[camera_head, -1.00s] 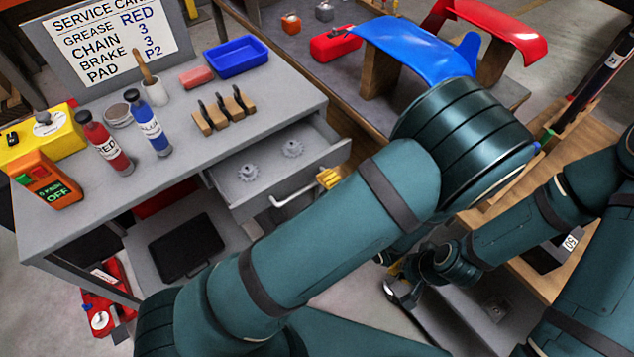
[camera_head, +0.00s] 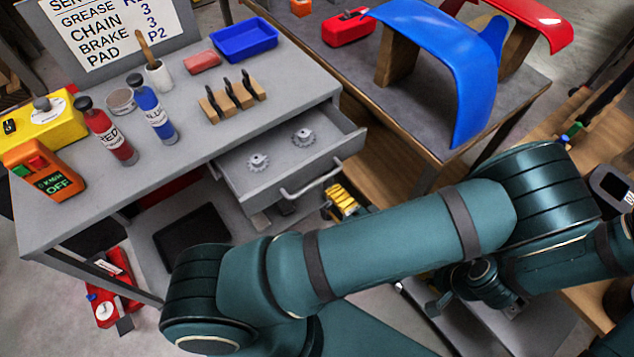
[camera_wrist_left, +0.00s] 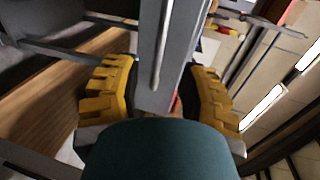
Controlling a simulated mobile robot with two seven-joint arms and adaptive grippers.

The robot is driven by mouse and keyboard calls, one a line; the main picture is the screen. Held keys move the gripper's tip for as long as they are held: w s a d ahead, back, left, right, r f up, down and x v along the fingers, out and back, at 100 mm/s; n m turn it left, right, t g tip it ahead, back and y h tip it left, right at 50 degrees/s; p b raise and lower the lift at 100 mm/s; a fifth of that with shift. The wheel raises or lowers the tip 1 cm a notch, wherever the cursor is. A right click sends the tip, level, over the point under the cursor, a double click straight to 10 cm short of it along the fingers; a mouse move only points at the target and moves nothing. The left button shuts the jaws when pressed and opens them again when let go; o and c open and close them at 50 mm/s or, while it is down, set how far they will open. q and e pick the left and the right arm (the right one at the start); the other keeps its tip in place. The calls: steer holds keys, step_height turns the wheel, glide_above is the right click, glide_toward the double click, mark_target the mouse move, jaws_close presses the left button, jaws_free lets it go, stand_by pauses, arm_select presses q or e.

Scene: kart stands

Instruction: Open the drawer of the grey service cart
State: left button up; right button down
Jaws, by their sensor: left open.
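The grey service cart (camera_head: 75,215) stands at the left of the head view. Its drawer (camera_head: 232,180) is pulled out, with two small gears (camera_head: 258,162) (camera_head: 302,137) lying inside. The drawer's bar handle (camera_head: 312,182) is on its front.
On the cart top are a red bottle (camera_head: 108,135), a blue bottle (camera_head: 153,112), a blue tray (camera_head: 243,42) and wooden blocks with clips (camera_head: 230,100). A table (camera_head: 420,105) with a blue wing part (camera_head: 440,50) stands close to the drawer's right.

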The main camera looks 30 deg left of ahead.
mark_target(316, 181)
arm_select(q)
steer(key=b+x, duration=0.1)
steer(key=x, duration=0.6)
steer(key=shift+w+a, duration=0.15)
steer(key=shift+a, duration=0.2)
jaws_close()
